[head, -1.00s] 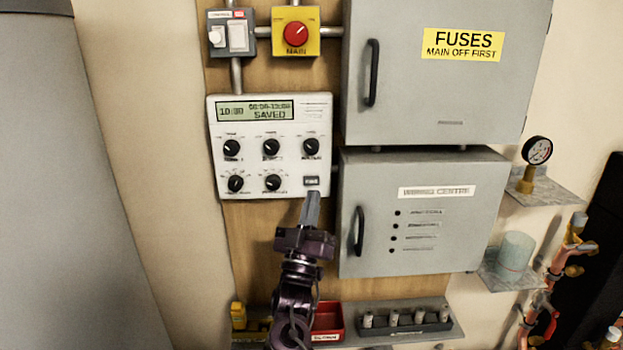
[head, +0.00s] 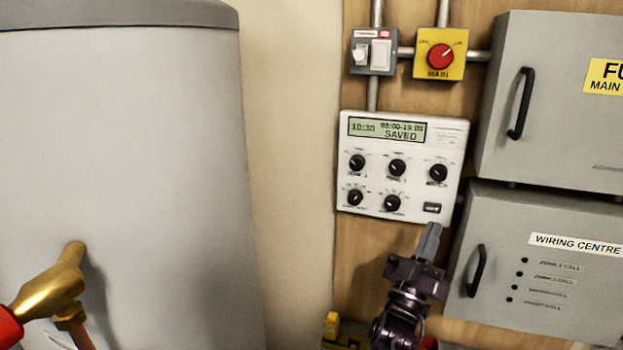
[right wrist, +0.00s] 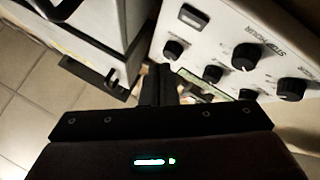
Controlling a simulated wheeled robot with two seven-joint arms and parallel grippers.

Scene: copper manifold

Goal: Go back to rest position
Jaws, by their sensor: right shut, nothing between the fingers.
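My right gripper (head: 432,232) is shut and empty. It points up, just below the lower right corner of the white control unit (head: 403,211), near its small dark button (head: 432,208). The unit's display (head: 386,130) reads 10:30 and SAVED. In the right wrist view the shut fingers (right wrist: 158,84) lie close to the unit's face (right wrist: 222,25) and its black knobs (right wrist: 246,57). I cannot tell whether they touch it. My left gripper is not in view.
The grey wiring centre box (head: 540,290) and fuse box (head: 557,130) stand right of the gripper. A red main switch (head: 440,56) sits above. A large grey cylinder (head: 120,150) with a brass fitting (head: 48,295) fills the left. Bare wall (head: 290,150) lies between.

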